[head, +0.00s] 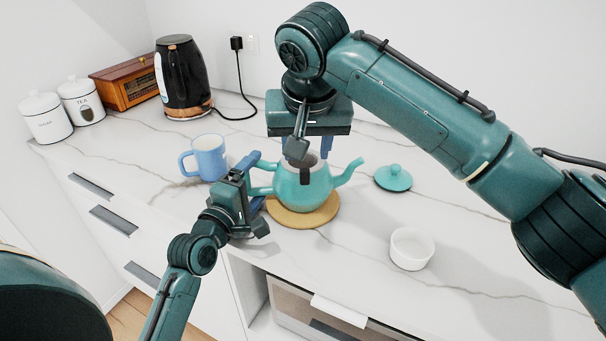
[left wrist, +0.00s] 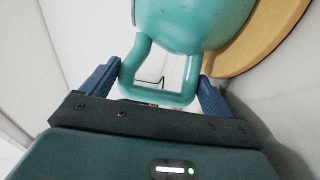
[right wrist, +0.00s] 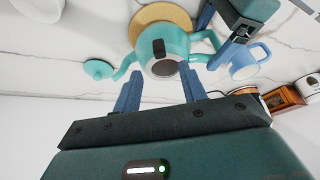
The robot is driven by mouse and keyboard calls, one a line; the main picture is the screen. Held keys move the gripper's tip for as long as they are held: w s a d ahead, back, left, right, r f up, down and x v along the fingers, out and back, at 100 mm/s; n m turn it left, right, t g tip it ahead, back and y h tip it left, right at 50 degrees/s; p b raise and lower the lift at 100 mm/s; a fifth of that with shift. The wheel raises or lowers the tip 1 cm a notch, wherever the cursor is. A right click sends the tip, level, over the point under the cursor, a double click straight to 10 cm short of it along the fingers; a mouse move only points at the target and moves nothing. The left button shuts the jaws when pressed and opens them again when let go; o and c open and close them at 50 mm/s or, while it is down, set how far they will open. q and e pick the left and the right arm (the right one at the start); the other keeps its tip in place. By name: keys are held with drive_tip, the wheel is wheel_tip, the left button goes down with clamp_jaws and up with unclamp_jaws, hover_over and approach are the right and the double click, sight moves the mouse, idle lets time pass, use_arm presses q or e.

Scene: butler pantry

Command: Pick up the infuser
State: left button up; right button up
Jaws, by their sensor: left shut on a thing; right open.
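The teal teapot (head: 303,188) stands open on a round cork mat (head: 311,218) on the counter. The infuser (right wrist: 164,69) appears to be the dark round piece in the teapot's mouth, with a black tab (right wrist: 158,47) over the rim; the tab also shows on the pot's side in the head view (head: 305,177). My left gripper (head: 258,187) is shut on the teapot's handle (left wrist: 158,99). My right gripper (right wrist: 161,82) is open and empty, pointing down above the teapot's mouth. In the head view it partly hides the mouth.
The teal lid (head: 393,179) lies right of the teapot, and a small white bowl (head: 411,249) stands nearer the front edge. A blue mug (head: 208,157) stands close left of my left gripper.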

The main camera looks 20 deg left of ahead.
sight(305, 169)
use_arm(q)
drive_tip(key=shift+f, duration=0.3)
use_arm(e)
drive_tip(key=shift+s+x, duration=0.2)
drive_tip(key=shift+x, duration=3.25)
drive_tip(key=shift+f, duration=0.1)
drive_tip(key=shift+c, duration=0.5)
drive_tip(key=c, duration=0.7)
drive_tip(key=shift+c, duration=0.2)
wheel_tip(305, 169, up, 10)
drive_tip(key=shift+s+r, duration=0.1)
use_arm(q)
drive_tip(key=o, duration=1.6)
drive_tip(key=shift+o, duration=0.2)
